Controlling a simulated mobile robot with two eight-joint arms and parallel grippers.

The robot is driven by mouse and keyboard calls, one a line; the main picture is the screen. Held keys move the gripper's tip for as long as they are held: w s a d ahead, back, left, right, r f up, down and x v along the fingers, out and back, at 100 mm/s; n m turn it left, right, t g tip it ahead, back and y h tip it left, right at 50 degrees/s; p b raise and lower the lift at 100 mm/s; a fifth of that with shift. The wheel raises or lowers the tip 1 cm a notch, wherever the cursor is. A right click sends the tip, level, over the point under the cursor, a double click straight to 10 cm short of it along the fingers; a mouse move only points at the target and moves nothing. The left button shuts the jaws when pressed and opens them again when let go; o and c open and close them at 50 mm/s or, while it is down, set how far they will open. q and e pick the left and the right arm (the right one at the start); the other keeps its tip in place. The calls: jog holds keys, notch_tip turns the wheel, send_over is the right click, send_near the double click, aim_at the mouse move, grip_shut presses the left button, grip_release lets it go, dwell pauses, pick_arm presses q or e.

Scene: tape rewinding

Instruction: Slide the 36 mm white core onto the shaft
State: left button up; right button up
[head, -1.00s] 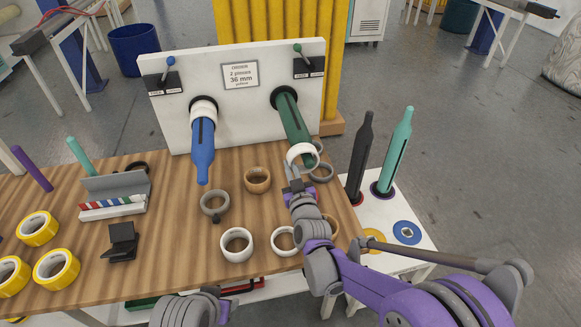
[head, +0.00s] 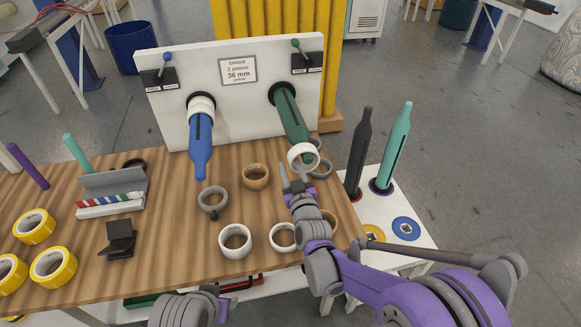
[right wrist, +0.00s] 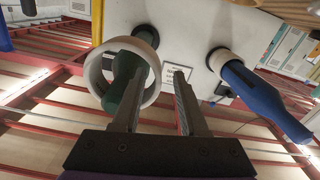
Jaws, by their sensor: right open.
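A white core (head: 302,155) sits around the front end of the green shaft (head: 290,112). The right wrist view shows the green shaft (right wrist: 124,82) inside the white core (right wrist: 152,75). My right gripper (head: 296,178) is open just in front of and below the core; its fingers are spread in the right wrist view (right wrist: 152,66). I cannot tell whether a finger still touches the ring. The blue shaft (head: 201,145) carries another white core (head: 201,106) near its base. My left gripper's fingers are not visible.
Two white rings (head: 235,241) (head: 283,237), a brown ring (head: 255,176) and a grey ring (head: 212,200) lie on the wooden table (head: 170,225). Yellow tape rolls (head: 53,266) are at left. Black (head: 359,150) and teal (head: 394,150) shafts stand at right.

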jog(key=b+v, duration=0.1)
jog(key=v, duration=0.9)
jog(key=shift+s, duration=0.25)
